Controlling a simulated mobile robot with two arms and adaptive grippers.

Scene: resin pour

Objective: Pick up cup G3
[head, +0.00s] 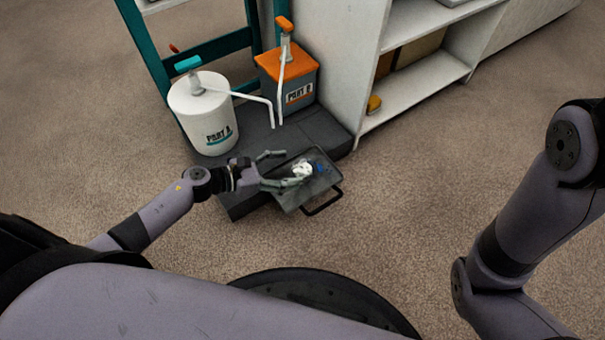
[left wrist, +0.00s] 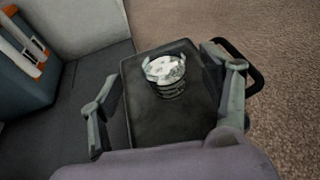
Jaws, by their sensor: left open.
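A small clear cup with white inside (left wrist: 165,75) stands upright on a dark tray (left wrist: 145,125) in the left wrist view; I cannot read a label marking it as G3. In the head view the cup (head: 302,169) shows as a small white shape on the tray (head: 290,198), with a bit of blue beside it. My left gripper (head: 289,167) is open, its fingers reaching over the tray towards the cup. In the left wrist view the cup lies between the two spread fingers, with space on both sides. My right gripper is out of view; only its arm shows.
The tray has a black handle (head: 322,203) and sits at the edge of a dark platform (head: 255,150). A white PART A bucket (head: 203,112) and a grey-orange PART B container (head: 287,85) with pump spouts stand behind. A white shelf (head: 425,85) is at back right. Carpet in front is free.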

